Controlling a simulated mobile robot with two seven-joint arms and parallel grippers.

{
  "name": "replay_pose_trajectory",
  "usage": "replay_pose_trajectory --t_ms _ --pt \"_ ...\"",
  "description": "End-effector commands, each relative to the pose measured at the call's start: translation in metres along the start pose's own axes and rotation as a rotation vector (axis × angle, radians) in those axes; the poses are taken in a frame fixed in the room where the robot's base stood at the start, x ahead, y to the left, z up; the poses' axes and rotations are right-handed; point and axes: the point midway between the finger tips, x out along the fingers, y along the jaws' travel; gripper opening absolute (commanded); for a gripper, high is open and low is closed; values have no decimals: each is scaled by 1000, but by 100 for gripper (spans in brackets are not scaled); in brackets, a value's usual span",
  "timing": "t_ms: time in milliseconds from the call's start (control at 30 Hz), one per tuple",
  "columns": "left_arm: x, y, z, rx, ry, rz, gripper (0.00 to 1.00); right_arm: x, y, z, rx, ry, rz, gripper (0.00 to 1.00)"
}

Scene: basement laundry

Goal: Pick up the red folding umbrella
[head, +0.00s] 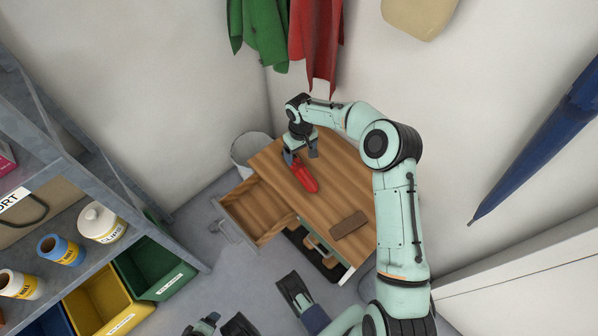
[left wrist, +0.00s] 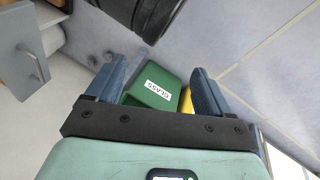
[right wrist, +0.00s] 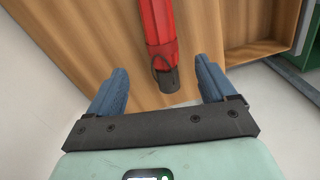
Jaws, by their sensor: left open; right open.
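The red folding umbrella (head: 304,178) lies on the wooden top of a small cabinet (head: 322,200). In the right wrist view the umbrella (right wrist: 158,30) runs down from the top edge, and its dark handle end with a strap points between my fingers. My right gripper (head: 301,155) is open above that handle end, with one finger on each side; I cannot tell whether it touches. My left gripper (left wrist: 155,90) is open and empty, low over the floor, away from the umbrella. In the head view it is at the bottom (head: 262,305).
An open, empty drawer (head: 255,212) sticks out at the cabinet's left. A brown block (head: 348,224) lies on the top. A white bin (head: 250,150) stands behind. A grey shelf with green (head: 155,268) and yellow (head: 100,300) bins is at left. A blue umbrella (head: 540,145) hangs at right.

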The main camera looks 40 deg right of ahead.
Motion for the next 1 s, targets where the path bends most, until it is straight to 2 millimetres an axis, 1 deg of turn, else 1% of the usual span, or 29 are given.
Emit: replay_pose_trajectory --t_ms 33,100,200,367,467,600,667,767,1000 --pt "5 -1 -4 -1 11 -1 81 14 0 1 1 -4 -2 84" --pt "8 -3 -6 -2 20 -3 81 26 -1 1 0 -3 -3 84" --pt "11 -5 -7 -5 21 -7 81 37 -1 0 1 -2 -2 84" --pt "14 -8 -6 -7 18 -11 81 46 -1 1 0 -1 -2 84" --pt "20 -14 2 -13 -6 -21 81 59 -2 2 0 -1 -4 84" --pt "28 -25 15 -24 -49 -41 81 82 -4 3 0 -2 -4 84" --pt "30 -28 19 -27 -61 -45 81 89 -4 3 0 -2 -3 84" --pt "32 -30 23 -30 -74 -50 81 95 -4 3 1 0 -3 84" --pt "31 -31 24 -31 -76 -51 81 94 -4 3 1 1 -2 84"
